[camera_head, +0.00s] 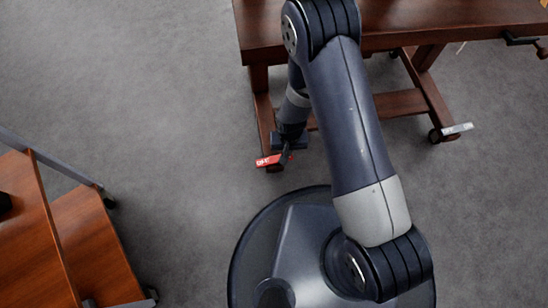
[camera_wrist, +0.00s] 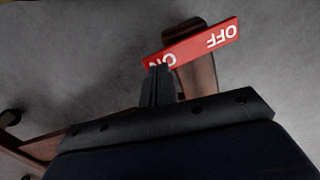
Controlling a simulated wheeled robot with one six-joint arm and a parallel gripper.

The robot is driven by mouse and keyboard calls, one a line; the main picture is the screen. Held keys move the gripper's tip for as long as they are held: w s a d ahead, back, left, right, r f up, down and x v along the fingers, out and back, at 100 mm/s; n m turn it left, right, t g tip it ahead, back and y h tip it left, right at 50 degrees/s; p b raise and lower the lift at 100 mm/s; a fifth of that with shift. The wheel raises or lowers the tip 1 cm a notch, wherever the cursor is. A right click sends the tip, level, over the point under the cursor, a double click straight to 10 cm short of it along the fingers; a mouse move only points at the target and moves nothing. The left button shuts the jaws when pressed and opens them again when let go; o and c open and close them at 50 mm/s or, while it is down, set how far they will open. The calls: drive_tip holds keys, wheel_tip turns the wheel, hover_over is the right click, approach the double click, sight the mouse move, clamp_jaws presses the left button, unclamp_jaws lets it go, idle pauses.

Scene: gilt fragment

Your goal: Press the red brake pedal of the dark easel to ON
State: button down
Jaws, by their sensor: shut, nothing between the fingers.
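The red brake pedal (camera_head: 264,161) sits at the front foot of the dark reddish-brown wooden easel (camera_head: 262,108). In the wrist view the pedal (camera_wrist: 200,45) shows its OFF lettering at the right end and its ON lettering, partly covered by my fingers, at the left end. My gripper (camera_wrist: 158,70) is shut and empty, with its fingertips at the ON end. In the head view my gripper (camera_head: 287,154) is at the pedal's right part. I cannot tell whether the tips touch it or which way the pedal is tipped.
A pale grey pedal (camera_head: 457,129) is on the easel's right foot, and a dark crank handle (camera_head: 522,41) is at the upper right. An orange-brown wooden piece on casters (camera_head: 95,245) stands at the lower left. Grey floor between is clear.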

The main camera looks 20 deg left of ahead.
drive_tip(key=shift+f+b, duration=0.95)
drive_tip(key=shift+f, duration=0.3)
idle(0.3)
drive_tip(key=shift+r+p, duration=2.4)
drive_tip(key=shift+r, duration=1.2)
drive_tip(key=shift+f, duration=0.2)
wheel_tip(320, 180, down, 7)
drive_tip(key=b, duration=0.5)
drive_tip(key=shift+r, duration=0.25)
